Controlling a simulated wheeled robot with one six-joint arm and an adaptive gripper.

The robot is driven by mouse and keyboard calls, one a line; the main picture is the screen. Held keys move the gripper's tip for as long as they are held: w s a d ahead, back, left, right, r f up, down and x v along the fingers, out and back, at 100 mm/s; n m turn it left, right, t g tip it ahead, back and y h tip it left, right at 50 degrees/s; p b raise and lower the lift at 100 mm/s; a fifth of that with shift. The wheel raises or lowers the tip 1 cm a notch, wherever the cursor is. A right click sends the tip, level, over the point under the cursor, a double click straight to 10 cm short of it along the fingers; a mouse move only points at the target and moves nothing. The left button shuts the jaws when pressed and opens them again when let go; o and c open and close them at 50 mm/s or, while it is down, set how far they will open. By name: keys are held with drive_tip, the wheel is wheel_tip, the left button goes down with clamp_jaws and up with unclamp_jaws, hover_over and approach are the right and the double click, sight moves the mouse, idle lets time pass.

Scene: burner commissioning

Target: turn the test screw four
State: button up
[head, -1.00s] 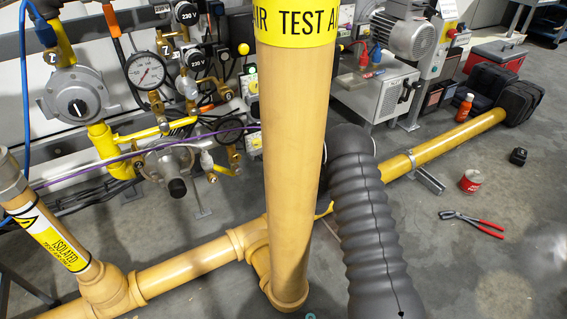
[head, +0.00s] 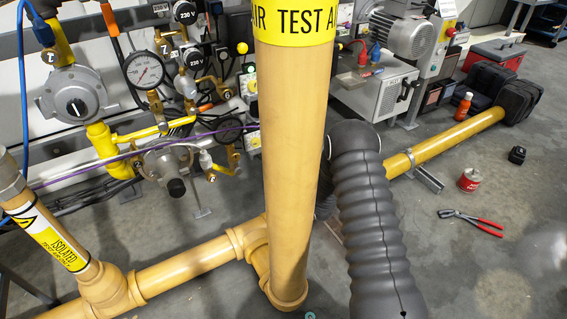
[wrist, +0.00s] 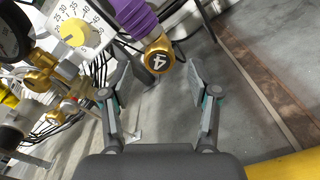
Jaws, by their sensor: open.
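The test screw four is a brass cap marked "4" (wrist: 158,57), seen in the wrist view at the end of a purple sleeve (wrist: 135,14). My gripper (wrist: 157,82) is open and empty, one finger on each side below the cap. The cap lies just beyond the fingertips, roughly centred between them; I cannot tell the exact depth gap. In the head view, my gripper and the screw are hidden behind the upright yellow pipe.
The upright yellow pipe (head: 290,170) stands close in front. A white dial switch with a yellow centre (wrist: 80,35) and brass fittings (wrist: 45,70) crowd the left of the wrist view. Pliers (head: 470,221) and a red can (head: 469,180) lie on open floor at right.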

drive_tip(key=v, duration=0.9)
drive_tip(key=shift+w, duration=0.1)
